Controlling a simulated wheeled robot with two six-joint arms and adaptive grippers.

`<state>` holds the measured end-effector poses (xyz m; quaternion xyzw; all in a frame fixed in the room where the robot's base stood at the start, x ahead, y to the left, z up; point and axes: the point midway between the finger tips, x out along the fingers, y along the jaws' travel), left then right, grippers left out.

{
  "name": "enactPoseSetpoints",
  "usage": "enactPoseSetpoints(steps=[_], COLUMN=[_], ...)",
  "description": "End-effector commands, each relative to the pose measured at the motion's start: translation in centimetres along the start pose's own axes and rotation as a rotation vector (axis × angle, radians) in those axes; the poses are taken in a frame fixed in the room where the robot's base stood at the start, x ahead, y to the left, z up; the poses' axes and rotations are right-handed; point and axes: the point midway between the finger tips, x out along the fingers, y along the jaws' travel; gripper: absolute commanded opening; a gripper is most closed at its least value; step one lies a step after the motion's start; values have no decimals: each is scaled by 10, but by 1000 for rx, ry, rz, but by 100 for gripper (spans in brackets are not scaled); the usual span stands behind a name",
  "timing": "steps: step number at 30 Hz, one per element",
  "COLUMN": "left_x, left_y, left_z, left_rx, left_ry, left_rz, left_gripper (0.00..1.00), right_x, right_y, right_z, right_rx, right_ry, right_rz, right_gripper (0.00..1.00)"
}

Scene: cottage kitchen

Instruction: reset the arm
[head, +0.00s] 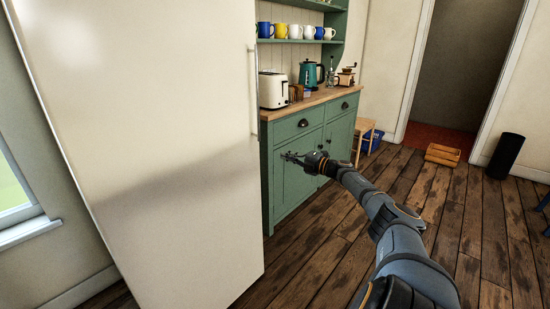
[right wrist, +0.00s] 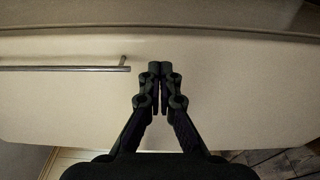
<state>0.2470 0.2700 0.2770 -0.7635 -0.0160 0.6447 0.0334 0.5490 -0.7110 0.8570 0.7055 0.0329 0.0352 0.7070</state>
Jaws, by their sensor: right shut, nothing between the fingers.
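My right arm (head: 400,245) reaches in from the lower right of the head view. Its right gripper (head: 284,156) is shut and empty, in front of the green cabinet and to the right of the fridge's edge in the picture. In the right wrist view the two fingertips (right wrist: 160,68) meet, with the cream fridge door (right wrist: 235,90) behind them. The fridge handle (right wrist: 70,68) is to the left of the fingers there, apart from them. My left gripper is not in view.
The tall white fridge (head: 150,140) fills the left of the head view. A green cabinet (head: 296,182) bears a toaster (head: 273,90) and a teal kettle (head: 308,74). The wooden floor (head: 325,250) between is clear.

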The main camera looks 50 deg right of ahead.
Motion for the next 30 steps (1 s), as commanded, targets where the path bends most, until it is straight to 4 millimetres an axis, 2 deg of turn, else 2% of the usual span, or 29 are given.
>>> enactPoseSetpoints(steps=[7,15,17,18,20,22,23,24,26,27,29,30], left_x=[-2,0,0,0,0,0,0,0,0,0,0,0], left_y=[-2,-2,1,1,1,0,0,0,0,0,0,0], left_z=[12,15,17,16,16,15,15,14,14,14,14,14], left_rx=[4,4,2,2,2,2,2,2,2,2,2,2], left_ry=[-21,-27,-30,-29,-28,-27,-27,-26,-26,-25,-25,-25], left_rz=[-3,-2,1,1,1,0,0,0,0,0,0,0], left_gripper=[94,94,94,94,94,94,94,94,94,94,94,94], right_x=[-6,-6,-4,-3,2,7,8,8,4,-2,-12,-22], right_y=[-1,-1,-7,-18,-45,-94,-119,-154,-206,-239,-286,-317], right_z=[4,4,2,0,-5,-16,-23,-34,-51,-65,-87,-104], right_rx=[1,2,12,31,81,171,218,282,377,438,527,584], right_ry=[1,1,-4,-14,-45,-104,-135,-182,-257,-306,-379,-429], right_rz=[0,-1,-4,-9,-25,-56,-73,-100,-145,-178,-229,-266], right_gripper=[0,0,0,0,0,0,0,0,0,0,0,0])
